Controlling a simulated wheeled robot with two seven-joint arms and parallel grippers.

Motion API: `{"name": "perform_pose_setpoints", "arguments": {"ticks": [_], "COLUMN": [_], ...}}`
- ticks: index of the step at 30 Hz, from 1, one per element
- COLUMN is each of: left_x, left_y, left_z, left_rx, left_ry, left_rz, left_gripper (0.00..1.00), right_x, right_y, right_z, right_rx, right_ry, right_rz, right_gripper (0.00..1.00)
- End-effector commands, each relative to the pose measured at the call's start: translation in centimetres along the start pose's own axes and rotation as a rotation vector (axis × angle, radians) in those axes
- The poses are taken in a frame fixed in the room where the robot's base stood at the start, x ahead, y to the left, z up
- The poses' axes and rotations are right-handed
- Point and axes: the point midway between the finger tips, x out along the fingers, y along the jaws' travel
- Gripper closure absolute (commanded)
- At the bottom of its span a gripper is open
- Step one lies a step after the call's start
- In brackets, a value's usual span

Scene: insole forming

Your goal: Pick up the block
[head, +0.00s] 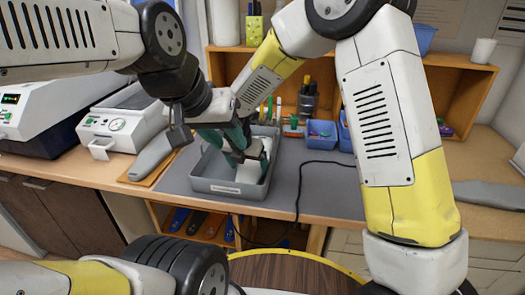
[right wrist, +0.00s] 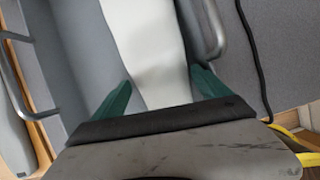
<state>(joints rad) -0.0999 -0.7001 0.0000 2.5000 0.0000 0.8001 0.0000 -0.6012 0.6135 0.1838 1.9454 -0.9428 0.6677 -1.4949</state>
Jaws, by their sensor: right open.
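A white block (head: 250,168) lies in a grey tray (head: 225,188) on the table. In the right wrist view the block (right wrist: 150,50) runs away from me between the two green fingertips. My right gripper (head: 247,155) is open inside the tray, with its fingers (right wrist: 160,90) on either side of the block. Whether the fingers touch it is unclear. My left gripper (head: 210,137) is just left of the right one, over the tray's back left; the wrists overlap there, so its opening is hard to judge.
A grey insole-shaped form (head: 155,155) lies on a board left of the tray. White machines (head: 125,120) stand farther left. Blue bins (head: 322,134) and a wooden shelf (head: 430,90) are behind. A black cable (head: 300,185) runs over the grey mat right of the tray.

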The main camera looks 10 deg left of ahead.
Motion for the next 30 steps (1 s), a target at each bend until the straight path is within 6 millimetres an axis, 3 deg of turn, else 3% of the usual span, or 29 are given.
{"name": "perform_pose_setpoints", "arguments": {"ticks": [4,12,23,30], "left_x": [0.0,0.0,0.0,0.0], "left_y": [0.0,0.0,0.0,0.0], "left_z": [0.0,0.0,0.0,0.0], "left_rx": [0.000,0.000,0.000,0.000], "left_ry": [0.000,0.000,0.000,0.000], "left_rz": [0.000,0.000,0.000,0.000], "left_gripper": [0.64,0.64,0.64,0.64], "right_x": [1.6,1.8,1.7,1.6], "right_y": [0.0,0.0,0.0,0.1], "right_z": [0.0,0.1,0.1,0.2], "right_rx": [0.001,0.002,0.003,0.003], "right_ry": [0.000,-0.001,-0.001,-0.002], "right_rz": [0.000,0.001,0.001,0.002], "right_gripper": [0.14,0.16,0.86,0.86]}}
